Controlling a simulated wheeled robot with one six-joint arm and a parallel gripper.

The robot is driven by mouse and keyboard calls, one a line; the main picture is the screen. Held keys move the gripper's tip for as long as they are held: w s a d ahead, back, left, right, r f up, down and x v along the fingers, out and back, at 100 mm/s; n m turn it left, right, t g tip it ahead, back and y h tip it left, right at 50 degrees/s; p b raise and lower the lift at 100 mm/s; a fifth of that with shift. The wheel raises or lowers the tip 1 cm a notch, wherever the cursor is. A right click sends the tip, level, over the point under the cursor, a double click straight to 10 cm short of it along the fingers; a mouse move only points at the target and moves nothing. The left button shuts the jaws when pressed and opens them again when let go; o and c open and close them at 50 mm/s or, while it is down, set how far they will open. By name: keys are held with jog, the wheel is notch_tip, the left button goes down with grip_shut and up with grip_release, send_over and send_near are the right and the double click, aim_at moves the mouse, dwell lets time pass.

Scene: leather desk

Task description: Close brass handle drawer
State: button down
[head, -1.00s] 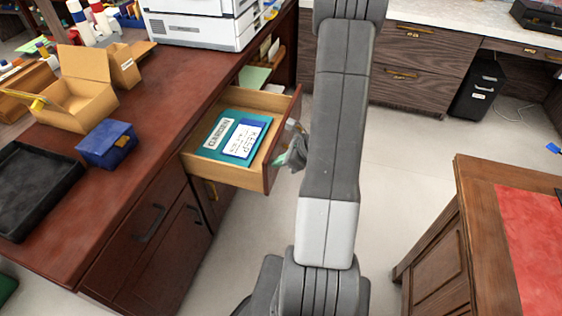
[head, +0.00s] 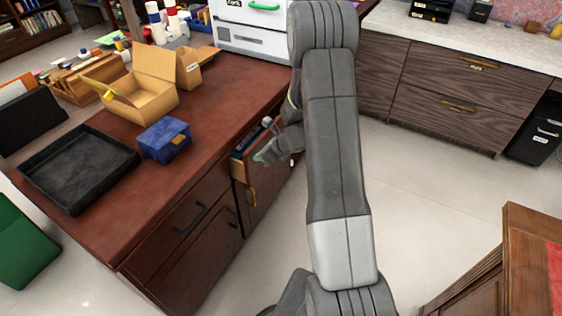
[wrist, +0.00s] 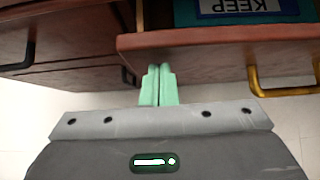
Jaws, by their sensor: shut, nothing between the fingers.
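The drawer (head: 238,169) is partly open and stands out a little from the red-brown desk. Its wooden front (wrist: 215,39) crosses the upper right of the wrist view, with a brass handle (wrist: 283,90) at the right. My gripper (head: 265,155) is at the drawer front in the head view. In the wrist view its pale green fingers (wrist: 158,72) are together and empty. Their tips meet the front's lower edge, left of the handle, seemingly touching it. My arm hides part of the drawer in the head view.
A teal item labelled KEEP (wrist: 240,8) lies in the drawer. A blue box (head: 165,140), a black tray (head: 78,166) and an open cardboard box (head: 143,92) stand on the desktop. The floor right of my arm is clear up to a wooden cabinet (head: 500,265).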

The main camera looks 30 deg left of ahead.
aim_at(253, 151)
jog(key=a+p, duration=0.1)
jog(key=a, duration=0.6)
jog(key=shift+w+a+p, duration=0.15)
jog(key=shift+a+p, duration=0.2)
jog(key=shift+a, duration=0.05)
jog(key=shift+a+r, duration=0.1)
jog(key=shift+r, duration=0.05)
jog(key=d+b, duration=0.1)
jog(key=d, duration=0.3)
jog(key=shift+d, duration=0.4)
jog(key=v, duration=0.9)
jog(key=shift+d+r, duration=0.2)
jog(key=shift+d, duration=0.05)
jog(key=shift+f, duration=0.1)
